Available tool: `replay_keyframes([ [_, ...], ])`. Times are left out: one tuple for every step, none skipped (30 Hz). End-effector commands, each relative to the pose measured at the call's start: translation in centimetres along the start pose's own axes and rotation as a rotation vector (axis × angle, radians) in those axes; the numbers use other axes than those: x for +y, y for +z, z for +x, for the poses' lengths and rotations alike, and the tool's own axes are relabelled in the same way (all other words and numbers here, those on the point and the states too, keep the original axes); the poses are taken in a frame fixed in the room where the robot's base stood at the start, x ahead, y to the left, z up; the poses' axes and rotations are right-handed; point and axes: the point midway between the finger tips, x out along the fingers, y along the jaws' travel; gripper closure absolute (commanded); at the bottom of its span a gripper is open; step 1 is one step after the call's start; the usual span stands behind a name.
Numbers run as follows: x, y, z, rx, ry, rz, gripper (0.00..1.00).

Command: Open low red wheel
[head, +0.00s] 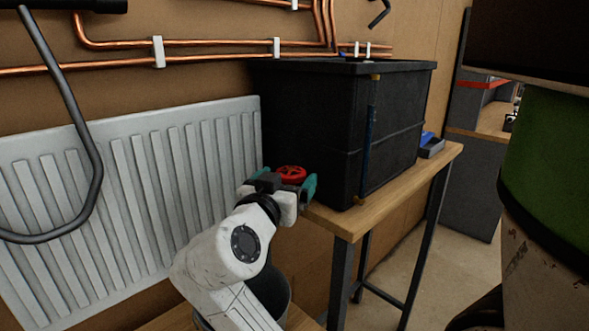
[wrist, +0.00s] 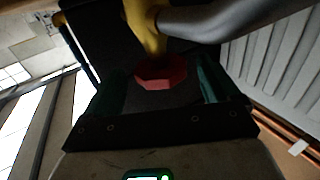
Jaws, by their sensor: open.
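In the wrist view the red wheel (wrist: 160,76) shows as a faceted disc in front of a yellow valve body (wrist: 143,30) joined to a grey pipe (wrist: 225,18). My gripper (head: 281,181) is at the wheel with its teal fingers spread. In the wrist view my gripper (wrist: 160,88) has one finger on each side of the wheel, with a visible gap on both sides. Most of the valve body is hidden in the head view.
A white radiator (head: 140,180) is on the wall at left, under copper pipes (head: 210,44). A black lidded crate (head: 310,125) stands on a wooden bench (head: 440,163) just behind the wheel. A dark bent pipe (head: 80,130) hangs at left. A green drum (head: 550,180) is close at right.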

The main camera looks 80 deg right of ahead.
Motion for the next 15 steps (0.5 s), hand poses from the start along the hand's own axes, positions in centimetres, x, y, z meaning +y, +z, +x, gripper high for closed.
replay_keyframes([
  [0.1, -0.2, 1.0, 0.001, 0.004, -0.001, 0.11],
  [0.1, -0.2, 1.5, 0.000, 0.004, 0.000, 0.11],
  [0.1, -0.1, 2.1, 0.000, 0.003, 0.000, 0.11],
  [0.1, -0.1, 2.5, 0.000, 0.002, 0.000, 0.11],
  [0.0, -0.1, 2.9, 0.000, 0.002, -0.001, 0.11],
  [0.0, -0.1, 3.3, 0.000, 0.002, -0.001, 0.11],
  [0.0, -0.1, 3.6, -0.001, 0.001, -0.001, 0.11],
  [0.0, -0.1, 3.9, 0.000, 0.000, 0.000, 0.11],
  [0.0, -0.1, 4.2, 0.000, 0.000, 0.000, 0.11],
  [0.0, -0.1, 4.3, 0.000, 0.000, 0.000, 0.11],
  [0.0, 0.0, 4.5, -0.001, 0.000, 0.000, 0.11],
  [0.0, 0.0, 4.6, -0.001, -0.001, 0.001, 0.11],
  [0.0, 0.0, 4.7, -0.001, -0.001, 0.001, 0.11],
  [0.0, 0.0, 4.7, -0.001, -0.002, 0.001, 0.11],
  [-0.1, 0.0, 4.7, -0.001, -0.002, 0.001, 0.11],
])
